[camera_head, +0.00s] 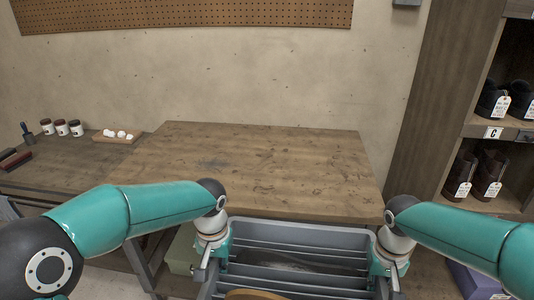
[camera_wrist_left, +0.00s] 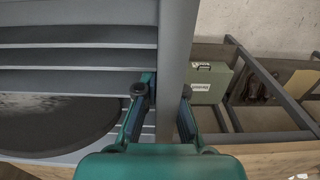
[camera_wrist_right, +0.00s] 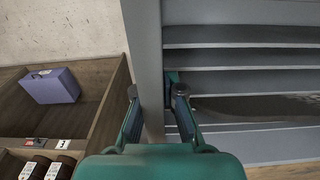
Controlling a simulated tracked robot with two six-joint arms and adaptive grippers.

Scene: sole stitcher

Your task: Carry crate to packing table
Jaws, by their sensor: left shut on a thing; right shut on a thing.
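A grey slatted crate (camera_head: 300,232) is held between my two arms in the head view, in front of the near edge of a wooden table (camera_head: 250,165) with a bare top. My left gripper (camera_head: 206,268) is shut on the crate's left wall; in the left wrist view its fingers (camera_wrist_left: 160,92) straddle that wall. My right gripper (camera_head: 388,270) is shut on the right wall; its fingers (camera_wrist_right: 157,92) straddle it in the right wrist view. Something dark and rounded (camera_wrist_left: 50,120) lies inside the crate; most of it is hidden in the head view.
A side bench at the left carries jars (camera_head: 61,127), a small board with white pieces (camera_head: 117,135) and brushes. Shelves with tagged boots (camera_head: 490,100) stand at the right. A green box (camera_wrist_left: 208,83) and a purple box (camera_wrist_right: 50,86) sit low on either side.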

